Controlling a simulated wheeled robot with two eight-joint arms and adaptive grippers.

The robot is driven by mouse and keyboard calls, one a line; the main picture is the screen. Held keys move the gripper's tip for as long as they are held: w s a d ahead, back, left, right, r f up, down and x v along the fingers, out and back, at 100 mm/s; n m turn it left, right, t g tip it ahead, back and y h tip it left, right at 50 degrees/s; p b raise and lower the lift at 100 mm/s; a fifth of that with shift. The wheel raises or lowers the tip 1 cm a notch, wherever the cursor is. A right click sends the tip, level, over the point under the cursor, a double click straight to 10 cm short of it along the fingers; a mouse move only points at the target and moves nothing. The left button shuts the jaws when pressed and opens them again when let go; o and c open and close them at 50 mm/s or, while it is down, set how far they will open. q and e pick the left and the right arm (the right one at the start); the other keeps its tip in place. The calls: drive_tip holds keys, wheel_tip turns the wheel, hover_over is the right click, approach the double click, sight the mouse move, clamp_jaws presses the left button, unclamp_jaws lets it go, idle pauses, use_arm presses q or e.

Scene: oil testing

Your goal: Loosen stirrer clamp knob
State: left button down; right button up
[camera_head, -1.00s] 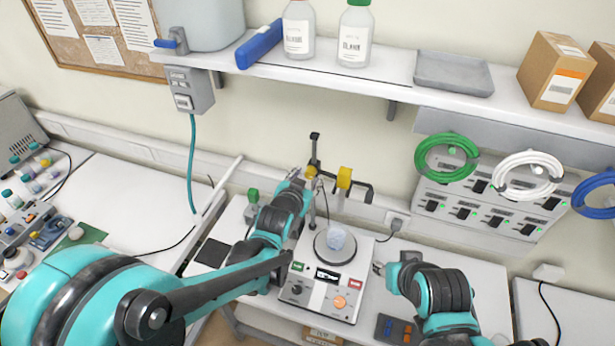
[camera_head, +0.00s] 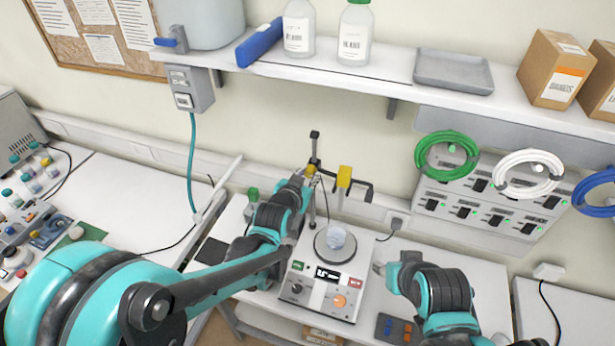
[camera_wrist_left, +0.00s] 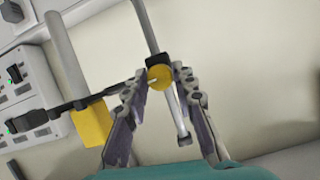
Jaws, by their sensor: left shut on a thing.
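The stirrer stand rises behind the hotplate stirrer (camera_head: 325,285), with a dark clamp on its rod. The round yellow clamp knob (camera_wrist_left: 160,76) sits between the fingertips of my left gripper (camera_wrist_left: 161,80) in the left wrist view. In the head view my left gripper (camera_head: 299,180) reaches the knob (camera_head: 310,171) from the left and is shut on it. A second yellow block (camera_head: 344,176) is on the clamp arm to the right. My right gripper (camera_head: 380,268) is right of the hotplate, away from the stand; its fingers are too small to read.
A green-capped bottle (camera_head: 253,196) is left of the stand. A shelf (camera_head: 390,86) with bottles and a grey tray (camera_head: 453,72) runs above. A switch panel with coiled cables (camera_head: 480,205) is on the wall at right.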

use_arm(q)
drive_tip(key=n+b, duration=0.1)
drive_tip(key=n+h+b, duration=0.1)
drive_tip(key=shift+a+f+n+h, duration=0.15)
drive_tip(key=shift+a+n+h, duration=0.05)
drive_tip(key=shift+n+h, duration=0.1)
drive_tip(key=n+h+b, duration=0.2)
drive_tip(key=n+b, duration=0.1)
drive_tip(key=shift+w+f+g, duration=0.1)
drive_tip(key=shift+g, duration=0.2)
drive_tip(key=n+h+b, duration=0.2)
drive_tip(key=n+b, duration=0.2)
drive_tip(key=shift+a+f+b, duration=0.15)
drive_tip(key=shift+b, duration=0.2)
drive_tip(key=shift+n+t+h+b, duration=0.5)
drive_tip(key=shift+n+h+b, duration=0.3)
drive_tip(key=shift+n+b, duration=0.65)
drive_tip(key=shift+n, duration=0.25)
drive_tip(key=c, duration=1.2)
unclamp_jaws()
